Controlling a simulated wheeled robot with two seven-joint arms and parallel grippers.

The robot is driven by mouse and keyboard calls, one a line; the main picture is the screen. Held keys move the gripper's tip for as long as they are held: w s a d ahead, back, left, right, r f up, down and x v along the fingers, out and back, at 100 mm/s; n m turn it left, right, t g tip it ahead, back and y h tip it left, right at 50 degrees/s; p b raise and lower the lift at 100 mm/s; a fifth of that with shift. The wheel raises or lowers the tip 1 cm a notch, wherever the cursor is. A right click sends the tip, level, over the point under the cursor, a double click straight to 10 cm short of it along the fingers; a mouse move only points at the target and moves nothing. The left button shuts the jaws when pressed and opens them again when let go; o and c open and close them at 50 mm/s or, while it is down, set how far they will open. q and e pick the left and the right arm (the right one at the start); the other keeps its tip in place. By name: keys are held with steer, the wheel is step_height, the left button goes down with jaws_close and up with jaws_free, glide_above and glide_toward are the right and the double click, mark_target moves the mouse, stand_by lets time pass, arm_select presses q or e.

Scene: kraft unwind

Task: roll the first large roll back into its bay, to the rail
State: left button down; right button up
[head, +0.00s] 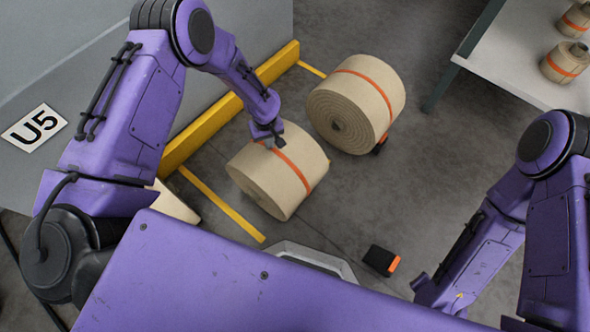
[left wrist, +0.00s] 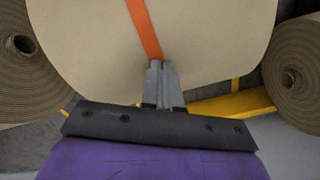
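A large kraft roll with an orange band (head: 290,185) lies on its side on the floor, between the yellow rail (head: 230,110) and my base. My left gripper (head: 268,135) is at the upper, rail-side part of this roll. A yellow floor line (head: 222,204) runs out from the rail on the roll's left. My right gripper is not in view; only its arm shows.
A second large banded roll (head: 380,95) lies farther back, with a dark chock partly hidden beside it. A third roll (head: 176,203) is mostly hidden behind my left arm. A black-and-orange chock (head: 380,261) lies on open floor. A table (head: 505,55) with small rolls stands right.

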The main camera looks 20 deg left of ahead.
arm_select(q)
steer(key=shift+w+a+f, duration=0.15)
steer(key=shift+a+f, duration=0.05)
steer(key=shift+a, duration=0.65)
steer(key=shift+w+a, duration=0.25)
steer(key=shift+a, duration=0.35)
steer(key=shift+w+a, duration=0.25)
steer(key=shift+a, duration=0.3)
steer(key=shift+w+a+f+b, duration=0.1)
steer(key=shift+w+a+b, duration=0.2)
steer(key=shift+a, duration=0.4)
steer(key=shift+w+a+f+b, duration=0.1)
steer(key=shift+w+a+b, duration=0.15)
steer(key=shift+a, duration=0.45)
steer(key=shift+w+a+f+b, duration=0.1)
steer(key=shift+w+a+b, duration=0.2)
steer(key=shift+a, duration=0.4)
steer(key=shift+r, duration=0.1)
step_height(320, 180, up, 5)
steer(key=p, duration=0.4)
steer(key=shift+p, duration=0.4)
